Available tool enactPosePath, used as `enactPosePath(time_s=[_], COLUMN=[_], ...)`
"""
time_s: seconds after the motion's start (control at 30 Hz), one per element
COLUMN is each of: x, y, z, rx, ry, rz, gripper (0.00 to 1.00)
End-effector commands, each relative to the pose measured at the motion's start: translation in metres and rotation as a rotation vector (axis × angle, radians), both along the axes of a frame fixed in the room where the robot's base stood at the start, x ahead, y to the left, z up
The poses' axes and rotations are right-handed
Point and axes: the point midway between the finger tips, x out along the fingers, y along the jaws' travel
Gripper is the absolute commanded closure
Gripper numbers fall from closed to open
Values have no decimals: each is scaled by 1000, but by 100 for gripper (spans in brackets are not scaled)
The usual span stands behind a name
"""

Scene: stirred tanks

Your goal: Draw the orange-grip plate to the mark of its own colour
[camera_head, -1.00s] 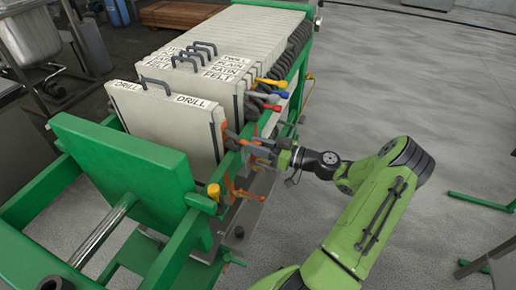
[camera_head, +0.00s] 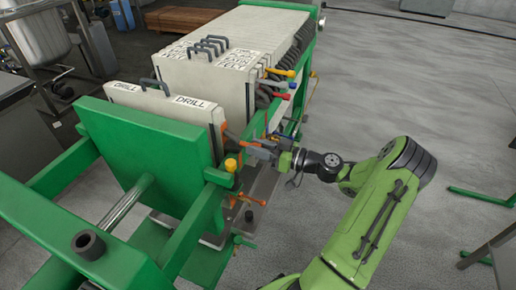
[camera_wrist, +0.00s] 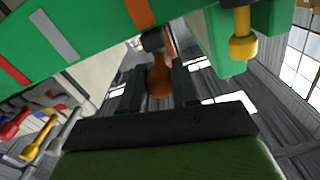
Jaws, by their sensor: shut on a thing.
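The plate labelled DRILL (camera_head: 168,112) stands upright in the green frame, just behind the big green end plate (camera_head: 150,155). Its orange grip (camera_wrist: 158,78) sits between my fingers in the wrist view. My gripper (camera_head: 262,150) is shut on this grip at the right side of the plate. In the wrist view, the green rail (camera_wrist: 100,40) carries an orange mark (camera_wrist: 140,12), a grey mark (camera_wrist: 55,36) and a red mark (camera_wrist: 12,72). The orange mark lies close to the grip, slightly left of it in the picture.
A pack of pale plates (camera_head: 250,50) stands behind, with several coloured grips at its right side, including a yellow grip (camera_head: 281,72) and a red grip (camera_head: 281,96). A yellow knob (camera_head: 231,165) stands on the near rail. The floor to the right is mostly open.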

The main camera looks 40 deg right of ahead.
Motion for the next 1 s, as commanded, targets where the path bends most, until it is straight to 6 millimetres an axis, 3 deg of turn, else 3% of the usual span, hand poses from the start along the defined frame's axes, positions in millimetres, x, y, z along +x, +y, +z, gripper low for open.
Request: enactPosePath(time_s=[0.2,0.23,0.37,0.73,1.0], x=[-1,-1,0,-8,-69], y=[0,0,0,-5,-42], z=[-1,-1,-1,0,1], rx=[0,0,1,0,0], ry=[4,4,3,2,3], rz=[2,2,0,-3,-7], gripper=[100,66,46,45,45])
